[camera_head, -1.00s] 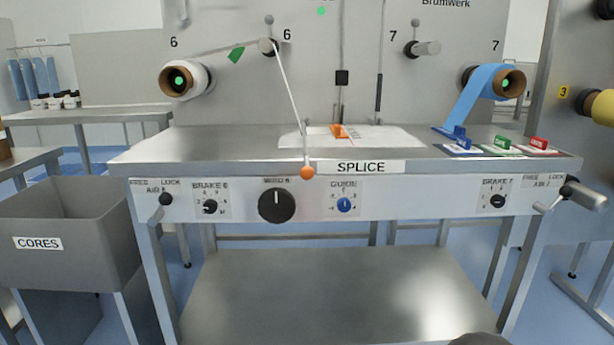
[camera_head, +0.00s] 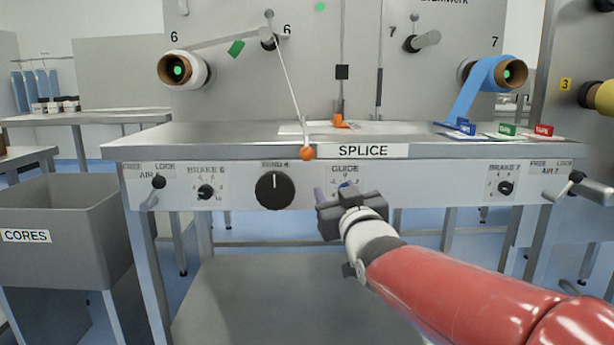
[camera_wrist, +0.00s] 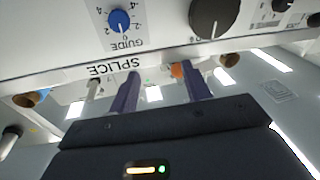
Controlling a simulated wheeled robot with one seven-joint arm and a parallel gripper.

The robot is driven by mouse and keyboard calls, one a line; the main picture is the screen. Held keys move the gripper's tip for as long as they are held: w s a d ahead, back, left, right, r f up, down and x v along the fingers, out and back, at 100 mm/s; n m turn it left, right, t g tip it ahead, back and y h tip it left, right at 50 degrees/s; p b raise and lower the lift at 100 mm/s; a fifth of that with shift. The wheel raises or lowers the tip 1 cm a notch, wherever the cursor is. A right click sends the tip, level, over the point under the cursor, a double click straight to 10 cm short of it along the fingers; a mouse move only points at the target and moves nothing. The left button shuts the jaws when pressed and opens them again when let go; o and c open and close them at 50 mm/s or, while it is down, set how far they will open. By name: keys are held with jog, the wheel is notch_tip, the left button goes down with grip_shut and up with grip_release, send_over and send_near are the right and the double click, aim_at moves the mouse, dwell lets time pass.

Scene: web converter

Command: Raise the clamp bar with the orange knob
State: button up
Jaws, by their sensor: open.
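My gripper (camera_head: 332,192) is open and empty, below and slightly right of the knob, in front of the GUIDE dial. In the wrist view the picture is upside down; my gripper (camera_wrist: 164,78) shows its two dark fingers apart. The orange knob (camera_wrist: 178,70) appears between the fingertips there, apparently beyond them. I see no contact.
The table front carries a large black dial (camera_head: 273,190), the partly hidden GUIDE dial (camera_head: 347,185) and small levers. An orange piece (camera_head: 339,122) stands on the tabletop behind the label. A grey CORES bin (camera_head: 60,230) stands left. Space before the knob looks clear.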

aim_at(309, 158)
jog(key=w+a+r+t+y, duration=0.1)
jog(key=w+a+r+n+t+y+b, duration=0.1)
jog(key=a, duration=0.1)
jog(key=shift+w+a+r+n+t, duration=0.2)
jog(key=shift+w+r+n+t, duration=0.1)
jog(key=shift+w+r, duration=0.1)
jog(key=p+x, duration=0.1)
jog(key=x, duration=0.6)
jog(key=shift+r, duration=0.1)
grip_shut()
